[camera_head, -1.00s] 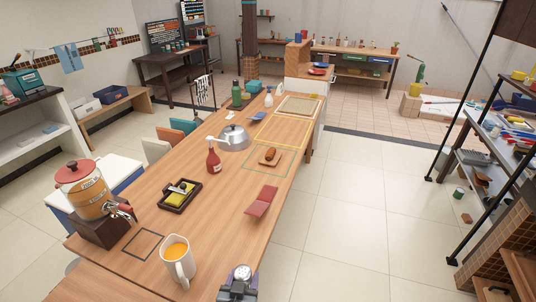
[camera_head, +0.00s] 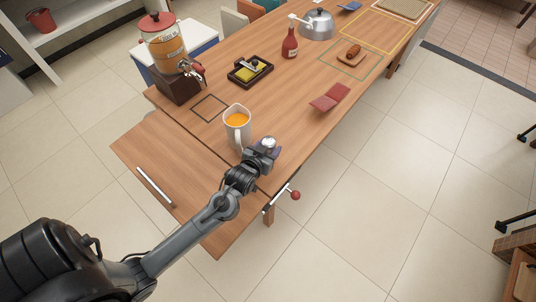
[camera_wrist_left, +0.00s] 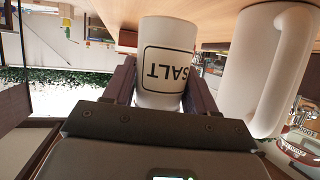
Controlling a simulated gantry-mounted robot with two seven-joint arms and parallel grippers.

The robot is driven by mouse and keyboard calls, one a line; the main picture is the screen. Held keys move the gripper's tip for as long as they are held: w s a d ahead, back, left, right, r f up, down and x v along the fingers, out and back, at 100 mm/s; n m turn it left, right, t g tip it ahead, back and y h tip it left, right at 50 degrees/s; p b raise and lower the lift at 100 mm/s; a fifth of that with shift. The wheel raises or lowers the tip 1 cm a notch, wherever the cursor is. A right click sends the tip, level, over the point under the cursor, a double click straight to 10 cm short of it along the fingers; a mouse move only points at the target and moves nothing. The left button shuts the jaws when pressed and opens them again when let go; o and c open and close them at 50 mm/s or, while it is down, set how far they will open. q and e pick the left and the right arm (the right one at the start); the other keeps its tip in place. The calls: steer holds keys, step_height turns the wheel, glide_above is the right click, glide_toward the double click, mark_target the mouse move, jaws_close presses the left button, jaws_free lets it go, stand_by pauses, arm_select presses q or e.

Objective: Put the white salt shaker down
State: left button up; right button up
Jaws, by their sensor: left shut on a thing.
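The white salt shaker (camera_wrist_left: 168,62), with the word SALT upside down in the left wrist view, is between the fingers of my left gripper (camera_wrist_left: 160,88). The gripper is shut on it. In the head view my left gripper (camera_head: 265,148) is at the near right edge of the wooden table (camera_head: 295,108), and the shaker's metallic top (camera_head: 269,142) shows there. The shaker looks upright; I cannot tell whether its base touches the table. My right gripper is not in view.
A white mug of orange liquid (camera_head: 237,126) stands close beside the shaker. A dark square outline (camera_head: 209,108) is bare. A drink dispenser (camera_head: 165,50), a dark tray (camera_head: 250,70) and a red folded item (camera_head: 330,97) are farther along. A red-knobbed lever (camera_head: 294,194) juts from the table edge.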

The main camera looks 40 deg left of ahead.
arm_select(q)
steer(key=shift+w+a+f, duration=0.1)
steer(key=shift+a+f, duration=0.1)
steer(key=shift+f, duration=0.05)
step_height(320, 180, down, 3)
steer(key=shift+b, duration=0.5)
steer(key=shift+f, duration=0.35)
steer(key=shift+f, duration=0.15)
steer(key=o, duration=1.1)
